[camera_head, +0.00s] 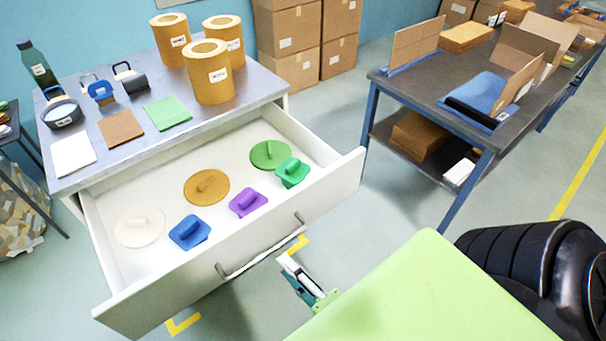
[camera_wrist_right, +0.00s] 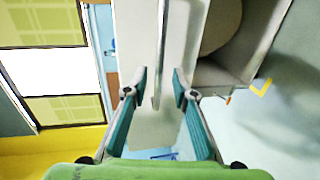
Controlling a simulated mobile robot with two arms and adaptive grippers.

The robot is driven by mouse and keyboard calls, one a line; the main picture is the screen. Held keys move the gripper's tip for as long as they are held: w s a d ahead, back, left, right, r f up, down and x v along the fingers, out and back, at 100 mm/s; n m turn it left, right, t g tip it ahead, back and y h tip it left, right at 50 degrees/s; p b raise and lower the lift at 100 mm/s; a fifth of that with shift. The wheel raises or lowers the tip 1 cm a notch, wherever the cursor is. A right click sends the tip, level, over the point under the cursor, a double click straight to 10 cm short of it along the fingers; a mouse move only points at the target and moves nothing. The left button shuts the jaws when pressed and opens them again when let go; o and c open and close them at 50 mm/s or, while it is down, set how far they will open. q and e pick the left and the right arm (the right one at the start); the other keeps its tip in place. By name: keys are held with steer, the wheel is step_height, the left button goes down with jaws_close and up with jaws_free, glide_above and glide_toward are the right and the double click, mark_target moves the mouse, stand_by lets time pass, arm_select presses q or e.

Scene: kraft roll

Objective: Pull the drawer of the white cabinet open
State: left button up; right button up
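The white cabinet (camera_head: 185,142) has a grey top, and its drawer (camera_head: 345,180) stands pulled well out. The drawer's grey bar handle (camera_head: 262,247) is on its front face; it also shows in the right wrist view (camera_wrist_right: 161,45). My right gripper (camera_head: 291,264) is just in front of the drawer front, near the handle's right part. In the right wrist view the gripper (camera_wrist_right: 160,80) is open, with its fingers on either side of the bar and gaps showing; I see no grip on it. My left gripper is not in view.
Several coloured lids, such as an orange one (camera_head: 206,187), lie in the drawer. Paper rolls (camera_head: 212,80) and a bottle (camera_head: 37,68) stand on the cabinet. A workbench (camera_head: 425,85) is at right. Floor between is free.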

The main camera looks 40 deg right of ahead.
steer(key=v, duration=0.4)
steer(key=shift+s, duration=0.2)
steer(key=shift+f, duration=0.1)
steer(key=s+a+f+m+g, duration=0.2)
steer(key=f+m+g, duration=0.1)
steer(key=f, duration=0.8)
steer(key=s+a+f+m+g+y, duration=0.1)
steer(key=s+f+m+g, duration=0.15)
steer(key=f, duration=0.95)
steer(key=s+a+f+m+g, duration=0.2)
steer(key=s+f+m, duration=0.15)
steer(key=f, duration=0.75)
steer(key=s+d+f+m+g, duration=0.3)
steer(key=s+d+f, duration=0.2)
steer(key=s+f, duration=0.1)
steer(key=s+d+f+m+g+h, duration=0.1)
steer(key=s+d+f+m+g, duration=0.3)
steer(key=f, duration=0.5)
steer(key=shift+s+d+f+h, duration=0.3)
steer(key=shift+s+d, duration=0.15)
steer(key=shift+s, duration=0.75)
